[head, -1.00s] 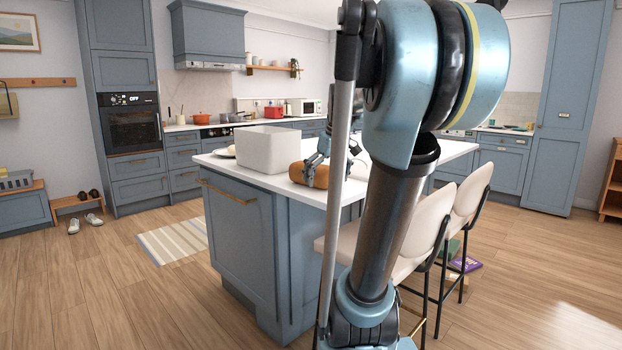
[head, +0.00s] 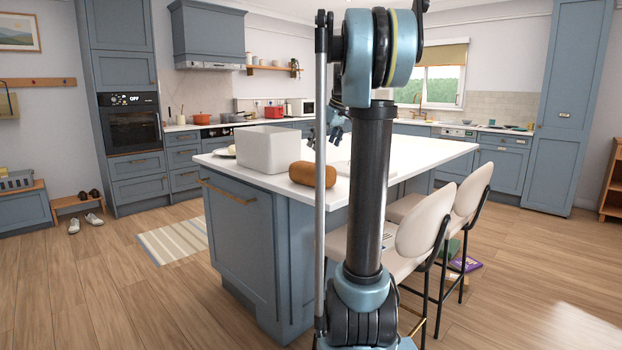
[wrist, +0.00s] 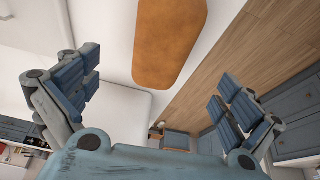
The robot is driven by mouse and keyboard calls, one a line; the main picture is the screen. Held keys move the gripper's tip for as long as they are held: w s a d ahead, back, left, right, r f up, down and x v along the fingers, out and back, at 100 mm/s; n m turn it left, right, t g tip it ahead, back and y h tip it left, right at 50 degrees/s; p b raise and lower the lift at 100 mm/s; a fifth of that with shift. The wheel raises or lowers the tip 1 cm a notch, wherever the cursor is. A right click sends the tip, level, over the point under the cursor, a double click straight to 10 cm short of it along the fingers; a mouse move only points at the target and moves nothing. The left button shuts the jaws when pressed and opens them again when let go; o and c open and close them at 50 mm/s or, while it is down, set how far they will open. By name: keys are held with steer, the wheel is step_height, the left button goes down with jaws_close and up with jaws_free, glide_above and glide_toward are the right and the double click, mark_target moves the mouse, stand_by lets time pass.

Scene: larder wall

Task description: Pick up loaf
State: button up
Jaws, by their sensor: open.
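The loaf (head: 313,174) is a brown, rounded block lying on the white top of the kitchen island, near its front edge. It also shows in the wrist view (wrist: 168,40), at the top middle, beyond and between the spread fingers. My gripper (wrist: 158,92) is open and empty, with its blue finger pads wide apart and clear of the loaf. In the head view my gripper (head: 338,125) is above the island, up and to the right of the loaf, partly hidden behind my arm.
A white box-shaped container (head: 272,150) stands just left of the loaf on the island (head: 430,152). The floor in front is clear.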

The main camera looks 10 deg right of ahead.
mark_target(316, 164)
steer(key=x, duration=0.8)
steer(key=shift+a+f, duration=0.1)
steer(key=shift+a+x, duration=0.15)
steer(key=shift+x, duration=1.15)
steer(key=shift+a+x, duration=0.15)
steer(key=shift+x, duration=1.2)
steer(key=shift+w, duration=0.1)
steer(key=c, duration=1.4)
